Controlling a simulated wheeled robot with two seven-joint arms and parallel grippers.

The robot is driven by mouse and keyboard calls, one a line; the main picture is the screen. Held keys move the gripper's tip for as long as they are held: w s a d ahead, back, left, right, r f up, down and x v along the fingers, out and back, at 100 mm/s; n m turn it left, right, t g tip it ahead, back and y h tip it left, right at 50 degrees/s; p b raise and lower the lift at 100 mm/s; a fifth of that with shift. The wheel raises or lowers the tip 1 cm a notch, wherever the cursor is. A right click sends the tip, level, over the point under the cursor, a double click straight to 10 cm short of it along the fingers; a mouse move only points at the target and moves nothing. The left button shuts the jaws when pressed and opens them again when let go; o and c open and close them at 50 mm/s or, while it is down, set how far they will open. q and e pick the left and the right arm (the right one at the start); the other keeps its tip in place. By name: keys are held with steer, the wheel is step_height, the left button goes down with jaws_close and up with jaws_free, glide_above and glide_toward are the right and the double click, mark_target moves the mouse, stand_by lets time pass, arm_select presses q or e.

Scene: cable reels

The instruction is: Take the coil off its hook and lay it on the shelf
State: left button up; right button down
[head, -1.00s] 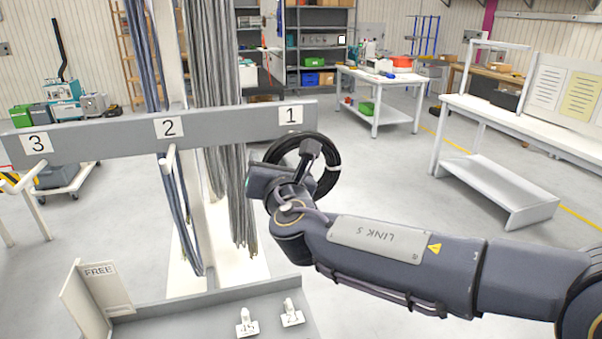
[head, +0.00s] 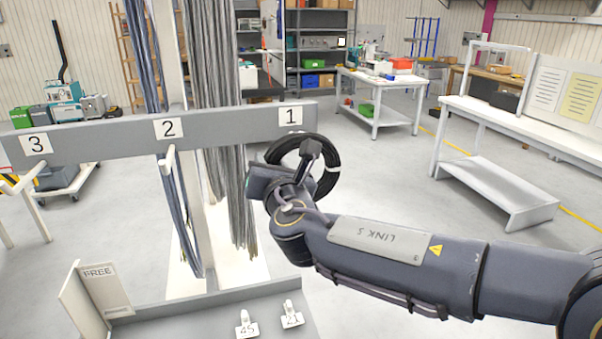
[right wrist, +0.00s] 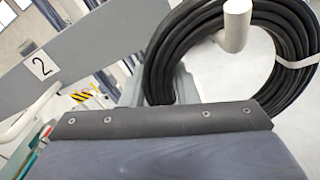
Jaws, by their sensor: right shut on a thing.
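A black coil (head: 328,155) with a white tie hangs at hook position 1 on the grey rail (head: 235,122). In the right wrist view the coil (right wrist: 165,65) loops around a white peg (right wrist: 235,28), the hook. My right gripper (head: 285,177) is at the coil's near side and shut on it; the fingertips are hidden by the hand. The grey shelf (head: 205,312) is low at the front, below the rail. My left gripper is not in view.
A FREE sign (head: 98,272) stands on an upright panel at the shelf's left. Number tags 45 (head: 246,326) and 21 (head: 291,314) stand at its right. Grey cable bundles (head: 222,130) hang behind the rail. A white workbench (head: 520,125) is at right.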

mark_target(273, 148)
steer(key=shift+r, duration=0.2)
stand_by(0.3)
steer(key=shift+r+p, duration=1.65)
steer(key=shift+r, duration=0.5)
steer(key=shift+s+d+b, duration=0.1)
steer(key=shift+b, duration=0.2)
steer(key=shift+s+d, duration=0.1)
steer(key=shift+s, duration=0.25)
steer(key=shift+b+v, duration=0.5)
steer(key=shift+v, duration=0.6)
steer(key=shift+v, duration=1)
steer(key=shift+b+v, duration=0.45)
steer(key=shift+v, duration=0.75)
